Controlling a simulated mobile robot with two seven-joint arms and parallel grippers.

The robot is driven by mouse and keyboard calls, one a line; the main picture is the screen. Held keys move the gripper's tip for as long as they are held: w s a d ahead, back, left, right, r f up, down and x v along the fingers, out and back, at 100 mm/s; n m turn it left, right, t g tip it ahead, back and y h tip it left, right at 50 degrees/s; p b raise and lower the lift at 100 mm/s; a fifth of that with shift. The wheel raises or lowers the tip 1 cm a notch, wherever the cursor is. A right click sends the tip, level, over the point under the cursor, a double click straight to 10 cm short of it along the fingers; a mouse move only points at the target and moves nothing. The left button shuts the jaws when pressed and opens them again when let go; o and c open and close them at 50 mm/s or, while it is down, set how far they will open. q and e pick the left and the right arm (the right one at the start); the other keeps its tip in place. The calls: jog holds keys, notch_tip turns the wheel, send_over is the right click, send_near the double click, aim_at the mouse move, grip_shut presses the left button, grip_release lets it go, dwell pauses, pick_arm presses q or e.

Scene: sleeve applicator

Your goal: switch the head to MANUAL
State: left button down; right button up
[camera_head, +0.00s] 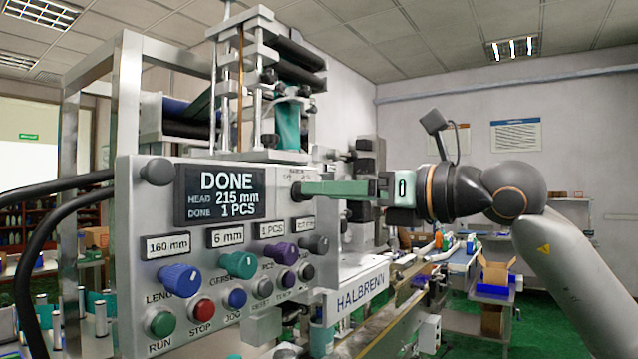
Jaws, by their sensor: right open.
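The machine's grey control panel (215,290) faces me at the left. Its dark screen (220,193) reads DONE, HEAD 215 mm, DONE 1 PCS. At the panel's upper right is a small pale label (299,174), its words too small to read. My right gripper (306,188) reaches in from the right with its green fingers level, tips at the panel just below that label. It is open. A dark knob end shows at the tips; the fingers hide most of it, and I cannot tell its setting or whether they touch it. My left gripper is out of view.
Blue (180,280), teal (238,265) and purple (280,253) knobs, a grey knob (315,245), and green RUN (161,323) and red STOP (202,310) buttons sit lower on the panel. Another grey knob (157,171) is at upper left. Machine rollers rise behind the panel.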

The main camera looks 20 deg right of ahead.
jog(key=shift+x, duration=1.2)
grip_shut()
